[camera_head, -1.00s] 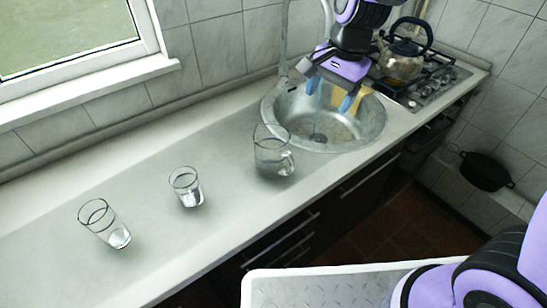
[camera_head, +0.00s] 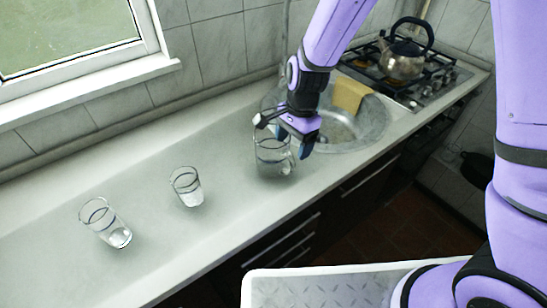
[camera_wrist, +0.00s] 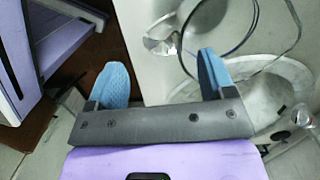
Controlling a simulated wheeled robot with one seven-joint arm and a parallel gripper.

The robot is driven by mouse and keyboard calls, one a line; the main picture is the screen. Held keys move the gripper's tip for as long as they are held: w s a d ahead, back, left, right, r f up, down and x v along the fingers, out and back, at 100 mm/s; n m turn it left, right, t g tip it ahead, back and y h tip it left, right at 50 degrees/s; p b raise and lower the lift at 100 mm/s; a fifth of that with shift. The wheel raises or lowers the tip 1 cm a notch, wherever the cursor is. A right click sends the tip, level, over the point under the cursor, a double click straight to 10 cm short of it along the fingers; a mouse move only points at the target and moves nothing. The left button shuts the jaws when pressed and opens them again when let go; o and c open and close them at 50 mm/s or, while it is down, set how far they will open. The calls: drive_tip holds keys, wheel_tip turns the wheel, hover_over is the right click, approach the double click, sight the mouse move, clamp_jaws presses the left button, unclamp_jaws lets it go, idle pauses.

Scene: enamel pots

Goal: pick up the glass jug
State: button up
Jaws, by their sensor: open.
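The clear glass jug (camera_head: 266,162) stands upright on the counter, left of the sink, with its handle on the right side. My gripper (camera_head: 295,143) is open at the jug's upper right, its blue fingers pointing down and overlapping the rim and handle area in the head view. In the wrist view my gripper (camera_wrist: 161,78) shows two spread blue fingers. The jug's dark rim (camera_wrist: 236,42) curves behind and right of the right finger. I cannot tell whether a finger touches the glass. Part of the jug's rim is hidden by my gripper in the head view.
Two clear drinking glasses, a nearer one (camera_head: 104,225) and a middle one (camera_head: 187,188), stand to the left on the counter. The round sink (camera_head: 370,128) with a yellow cloth (camera_head: 350,94) is right of the jug. A kettle (camera_head: 403,62) sits on the stove behind.

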sight(289, 156)
drive_tip(key=f, duration=0.5)
drive_tip(key=shift+s+a, duration=0.3)
drive_tip(key=shift+a, duration=0.1)
drive_tip(key=shift+r, duration=0.1)
drive_tip(key=c, duration=1.3)
drive_tip(key=shift+o, duration=0.2)
drive_tip(key=shift+r, duration=0.1)
